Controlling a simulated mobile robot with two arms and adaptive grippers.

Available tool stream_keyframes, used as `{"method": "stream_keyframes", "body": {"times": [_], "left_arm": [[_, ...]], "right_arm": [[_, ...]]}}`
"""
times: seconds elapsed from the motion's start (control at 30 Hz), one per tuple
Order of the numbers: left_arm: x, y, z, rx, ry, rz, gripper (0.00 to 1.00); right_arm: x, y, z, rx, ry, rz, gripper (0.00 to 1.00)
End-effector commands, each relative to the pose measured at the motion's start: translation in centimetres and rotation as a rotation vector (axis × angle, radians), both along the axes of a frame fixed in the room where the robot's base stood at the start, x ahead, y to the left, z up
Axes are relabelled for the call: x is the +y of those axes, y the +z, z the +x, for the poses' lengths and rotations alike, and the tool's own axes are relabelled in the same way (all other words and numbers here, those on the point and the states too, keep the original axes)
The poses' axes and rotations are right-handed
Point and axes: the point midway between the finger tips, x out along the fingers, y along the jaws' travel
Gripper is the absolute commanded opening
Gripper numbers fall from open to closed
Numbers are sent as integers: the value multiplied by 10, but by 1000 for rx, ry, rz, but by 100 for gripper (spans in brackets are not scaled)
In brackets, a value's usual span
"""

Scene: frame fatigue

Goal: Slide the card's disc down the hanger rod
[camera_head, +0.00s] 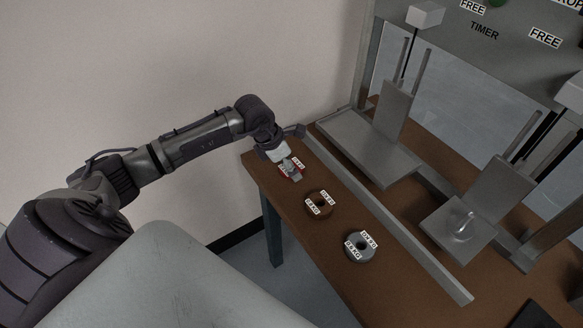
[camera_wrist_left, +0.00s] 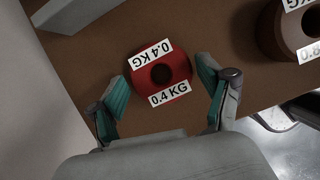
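A red disc (camera_head: 291,173) labelled 0.4 KG lies on the brown table. In the left wrist view the red disc (camera_wrist_left: 181,74) sits between and ahead of my left gripper's teal-padded fingers (camera_wrist_left: 162,82), which are open and apart from it. In the head view my left gripper (camera_head: 287,163) is over this disc and partly hides it. A brown disc (camera_head: 319,204) and a grey disc (camera_head: 360,247) lie farther along the table. A small metal hook or rod (camera_head: 463,226) shows at the right-hand plate. No card is readable. My right gripper is out of view.
A long metal rail (camera_head: 390,219) runs between the discs and the metal stands. The left stand (camera_head: 394,118) and right stand (camera_head: 500,185) have upright rods. A panel (camera_head: 510,45) reads TIMER and FREE. A dark flat object (camera_head: 535,315) is at the lower right.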

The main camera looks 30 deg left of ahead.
Motion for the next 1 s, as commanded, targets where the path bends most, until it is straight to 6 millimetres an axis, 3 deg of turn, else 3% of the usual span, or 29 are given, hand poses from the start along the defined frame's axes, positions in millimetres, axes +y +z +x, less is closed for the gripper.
{"method": "stream_keyframes", "body": {"times": [0.03,0.33,0.67,0.97,1.0], "left_arm": [[0,0,0,0,0,0,64],[0,0,0,0,0,0,15],[0,5,1,-5,0,-1,15],[0,44,2,-10,-2,1,15],[-11,48,2,-8,-6,-4,15]], "right_arm": [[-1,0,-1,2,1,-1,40],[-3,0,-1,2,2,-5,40],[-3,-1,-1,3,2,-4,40],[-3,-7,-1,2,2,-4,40],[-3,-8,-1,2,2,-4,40]]}}
